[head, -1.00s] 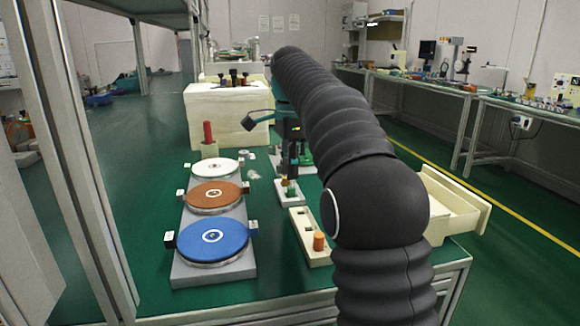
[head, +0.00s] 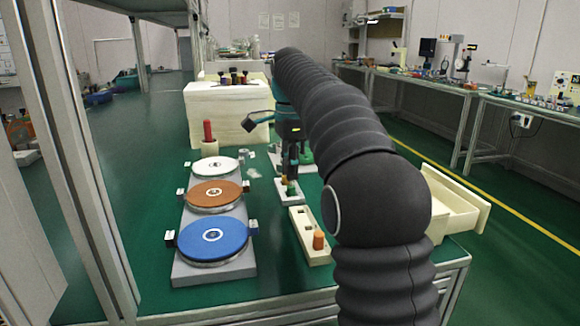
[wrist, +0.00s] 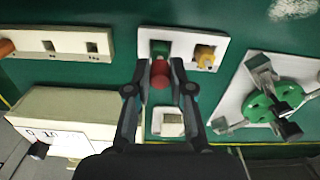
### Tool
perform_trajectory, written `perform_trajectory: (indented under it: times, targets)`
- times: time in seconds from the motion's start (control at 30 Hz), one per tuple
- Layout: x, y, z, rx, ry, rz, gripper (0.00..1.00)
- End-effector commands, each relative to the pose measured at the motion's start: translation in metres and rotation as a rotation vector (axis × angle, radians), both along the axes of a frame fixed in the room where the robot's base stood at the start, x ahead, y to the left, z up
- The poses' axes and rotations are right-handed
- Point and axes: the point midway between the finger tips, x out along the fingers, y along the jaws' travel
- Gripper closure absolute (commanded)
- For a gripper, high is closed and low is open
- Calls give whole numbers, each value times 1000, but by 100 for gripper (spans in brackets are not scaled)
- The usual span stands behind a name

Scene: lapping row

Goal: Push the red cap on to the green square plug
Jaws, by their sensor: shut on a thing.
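The red cap (wrist: 160,74) is between the fingertips of my gripper (wrist: 160,89), which is shut on it in the wrist view. The green square plug (wrist: 158,48) shows just beyond the cap, on a white plate (wrist: 182,67). The cap overlaps the plug in this view, and I cannot tell whether they touch. In the head view, the green plug (head: 292,189) stands below my gripper (head: 291,172). The red cap cannot be made out there.
A yellow plug (wrist: 205,56) stands right of the green one. A green round fixture with dark clamps (wrist: 274,101) is farther right. A pale holed block (head: 303,225) holds an orange piece (head: 318,240). Lapping discs, the nearest blue (head: 213,236), stand left.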

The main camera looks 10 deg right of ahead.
Motion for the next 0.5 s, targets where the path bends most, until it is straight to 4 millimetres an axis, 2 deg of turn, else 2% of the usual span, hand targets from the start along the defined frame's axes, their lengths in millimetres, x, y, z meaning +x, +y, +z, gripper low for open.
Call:
perform_trajectory:
  times: [0.5]
  targets:
    - [0,0,-12,0,0,0,92]
